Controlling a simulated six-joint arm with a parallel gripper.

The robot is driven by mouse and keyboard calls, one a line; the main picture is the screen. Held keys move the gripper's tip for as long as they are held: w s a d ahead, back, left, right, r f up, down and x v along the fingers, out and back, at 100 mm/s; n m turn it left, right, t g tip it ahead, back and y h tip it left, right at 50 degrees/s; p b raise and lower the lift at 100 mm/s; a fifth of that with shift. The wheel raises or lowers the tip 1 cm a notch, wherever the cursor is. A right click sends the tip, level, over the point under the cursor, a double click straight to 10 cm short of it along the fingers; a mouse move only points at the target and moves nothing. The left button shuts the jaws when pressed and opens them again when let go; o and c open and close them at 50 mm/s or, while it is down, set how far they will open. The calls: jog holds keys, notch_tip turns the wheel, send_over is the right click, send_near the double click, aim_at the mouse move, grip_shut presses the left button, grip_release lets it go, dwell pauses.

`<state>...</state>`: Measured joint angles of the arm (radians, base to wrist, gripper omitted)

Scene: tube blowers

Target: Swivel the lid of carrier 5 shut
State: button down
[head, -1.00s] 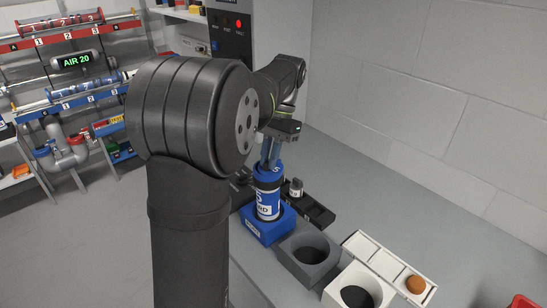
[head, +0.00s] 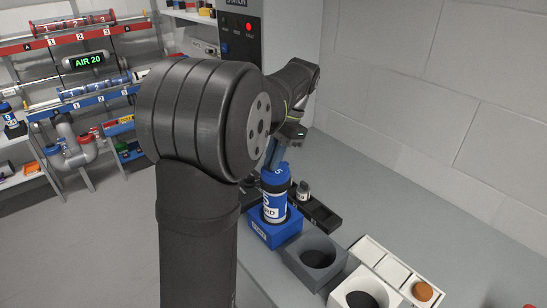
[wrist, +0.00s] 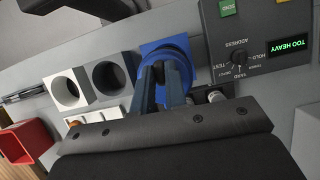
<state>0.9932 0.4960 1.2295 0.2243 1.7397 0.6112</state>
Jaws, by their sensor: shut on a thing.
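Carrier 5 (head: 275,208) is a blue and white tube standing upright in a blue holder (head: 261,231). Its blue lid (head: 275,178), marked 5, is at its top. My gripper (head: 272,164) reaches down from above and is shut on the lid. In the wrist view my gripper's two fingers (wrist: 164,84) come down on the round blue lid (wrist: 178,45), with the holder (wrist: 148,48) around it below. The fingers hide part of the lid, and I cannot tell whether it is fully closed.
A grey holder (head: 296,259) and a white holder (head: 340,290) with open holes stand beside the blue one. A black tray (head: 322,217) lies behind. A panel (wrist: 262,50) reads TOO HEAVY. A red bin (wrist: 38,142) is at left in the wrist view.

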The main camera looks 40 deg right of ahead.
aim_at(282, 164)
jog(key=c, duration=1.4)
grip_release()
jog(key=shift+c, duration=0.2)
jog(key=v, duration=0.7)
jog(key=shift+r, duration=0.3)
jog(key=shift+d, duration=0.1)
jog(key=x, duration=0.7)
jog(key=shift+f, duration=0.25)
jog(key=shift+s+n, duration=0.15)
jog(key=shift+n, duration=0.25)
